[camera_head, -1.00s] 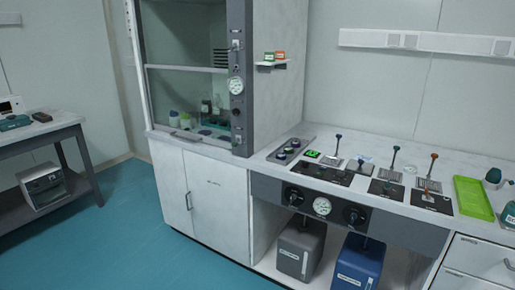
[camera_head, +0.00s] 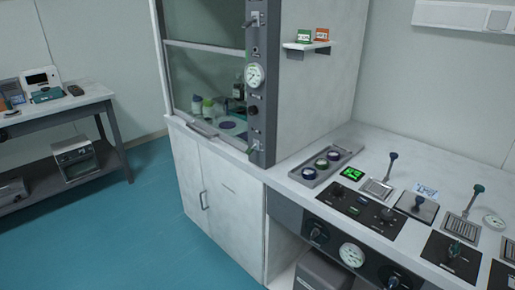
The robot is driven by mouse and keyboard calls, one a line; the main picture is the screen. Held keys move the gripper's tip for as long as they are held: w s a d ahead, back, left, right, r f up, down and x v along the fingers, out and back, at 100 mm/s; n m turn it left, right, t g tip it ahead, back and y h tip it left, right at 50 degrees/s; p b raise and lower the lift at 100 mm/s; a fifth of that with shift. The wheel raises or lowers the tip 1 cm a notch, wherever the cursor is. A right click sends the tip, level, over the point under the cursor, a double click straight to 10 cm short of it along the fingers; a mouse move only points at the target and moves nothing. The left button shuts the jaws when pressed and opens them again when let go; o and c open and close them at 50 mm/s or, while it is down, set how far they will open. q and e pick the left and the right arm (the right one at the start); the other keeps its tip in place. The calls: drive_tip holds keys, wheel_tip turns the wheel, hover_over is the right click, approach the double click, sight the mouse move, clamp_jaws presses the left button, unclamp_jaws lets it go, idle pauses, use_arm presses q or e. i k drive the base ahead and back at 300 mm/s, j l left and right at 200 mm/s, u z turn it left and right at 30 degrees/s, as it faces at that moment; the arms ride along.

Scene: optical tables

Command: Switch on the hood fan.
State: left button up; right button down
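The fume hood (camera_head: 212,75) stands left of centre, with a glass sash front and white cabinet doors below. A dark grey control post (camera_head: 262,90) runs up its right front edge. On the post are a toggle-like switch (camera_head: 252,20) near the top, a round white gauge (camera_head: 255,76), a dark knob (camera_head: 253,110) and another small lever (camera_head: 254,147) near the bottom. The labels are too small to read, so I cannot tell which control is the fan's. Neither of my grippers is in view.
A small shelf (camera_head: 307,46) holds a green and an orange box. A side table (camera_head: 62,107) stands at left. The teal floor (camera_head: 140,220) between is clear.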

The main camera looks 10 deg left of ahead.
sight(249, 150)
drive_tip(key=i+j, duration=0.85)
drive_tip(key=i, duration=0.15)
drive_tip(key=j+u, duration=0.05)
